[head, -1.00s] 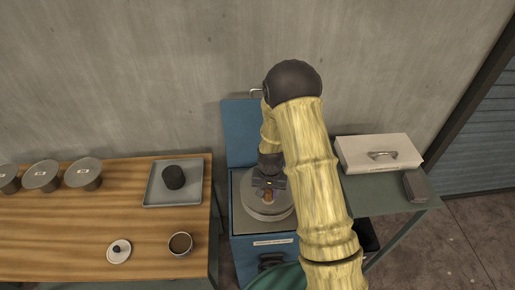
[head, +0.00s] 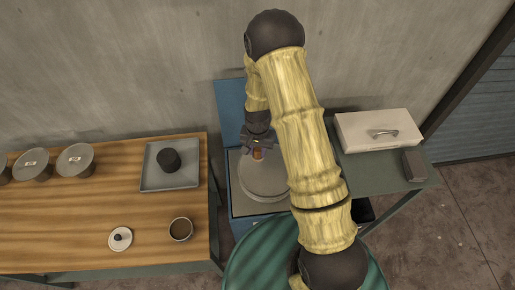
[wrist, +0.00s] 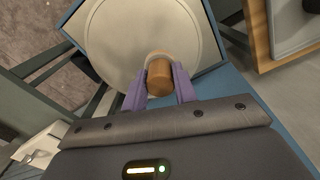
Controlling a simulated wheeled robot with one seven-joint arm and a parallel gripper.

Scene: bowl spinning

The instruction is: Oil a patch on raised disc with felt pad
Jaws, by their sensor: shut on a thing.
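My gripper (head: 257,148) is shut on the felt pad (head: 257,155), a small piece with an orange-brown round handle. In the wrist view the purple fingers (wrist: 159,84) sit on either side of the handle (wrist: 159,78), and a pale base shows at its far end. The raised disc (head: 262,180) is pale grey and round; it fills the upper middle of the wrist view (wrist: 125,40). The pad is over the disc's edge, at its far side in the head view. I cannot tell whether it touches. No distinct oiled patch shows on the disc.
On the wooden table (head: 80,210) at left are a tray (head: 190,179) with a dark lump (head: 168,160), a small cup (head: 181,229), a lidded pot (head: 120,238) and grey bowls (head: 75,161). A white box (head: 375,131) and dark block (head: 414,164) stand on the right table.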

